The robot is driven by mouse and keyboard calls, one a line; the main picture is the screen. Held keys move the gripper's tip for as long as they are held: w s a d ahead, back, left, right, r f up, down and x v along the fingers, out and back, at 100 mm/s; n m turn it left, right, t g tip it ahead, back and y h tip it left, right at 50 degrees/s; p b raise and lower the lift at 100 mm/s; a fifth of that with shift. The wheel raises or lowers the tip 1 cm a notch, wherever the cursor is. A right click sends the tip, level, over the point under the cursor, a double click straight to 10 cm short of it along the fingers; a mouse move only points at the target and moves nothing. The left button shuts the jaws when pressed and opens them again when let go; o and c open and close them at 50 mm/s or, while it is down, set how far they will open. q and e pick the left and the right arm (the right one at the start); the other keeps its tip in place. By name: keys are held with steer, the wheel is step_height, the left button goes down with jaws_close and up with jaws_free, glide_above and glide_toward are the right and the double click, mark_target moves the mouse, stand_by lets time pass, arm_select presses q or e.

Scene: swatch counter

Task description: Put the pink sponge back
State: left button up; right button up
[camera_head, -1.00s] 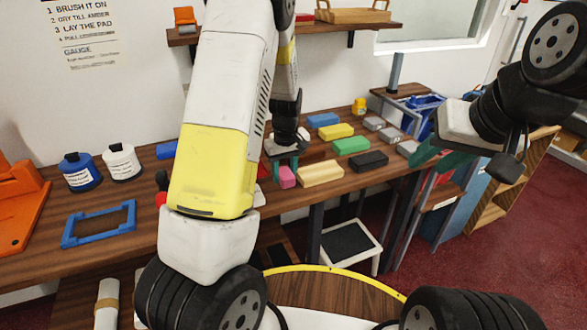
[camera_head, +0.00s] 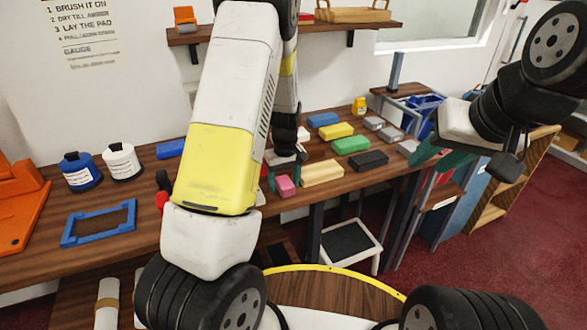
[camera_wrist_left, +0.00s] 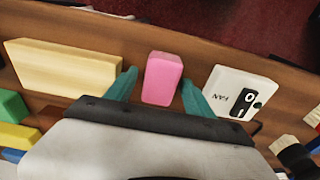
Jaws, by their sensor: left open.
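The pink sponge (camera_head: 286,187) lies on the wooden counter near its front edge, left of a cream block. In the left wrist view the pink sponge (camera_wrist_left: 162,78) sits between the two teal fingers of my left gripper (camera_wrist_left: 155,92), with a gap on both sides. My left gripper (camera_head: 283,172) is open and low over the counter in the head view, partly hidden behind my arm. My right gripper (camera_head: 430,150) shows only in part at the right, teal fingers away from the counter blocks; I cannot tell its opening.
A cream block (camera_head: 322,172) lies right beside the sponge, with green (camera_head: 351,145), yellow (camera_head: 336,131) and black (camera_head: 369,160) blocks beyond. A white switch box (camera_wrist_left: 236,92) lies on the other side. A blue frame (camera_head: 98,223) and two bottles stand at left.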

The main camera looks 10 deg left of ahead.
mark_target(285, 182)
arm_select(q)
step_height(285, 182, up, 11)
steer(key=s+d+r+m+t+h, duration=0.1)
steer(key=s+r+m+t+h, duration=0.15)
steer(key=s+r, duration=1)
steer(key=s+d+r+m+t, duration=0.1)
steer(key=s+r+m+t, duration=0.2)
steer(key=s, duration=0.9)
step_height(285, 182, up, 3)
steer(key=shift+d+r+m, duration=0.2)
steer(key=shift+m, duration=0.75)
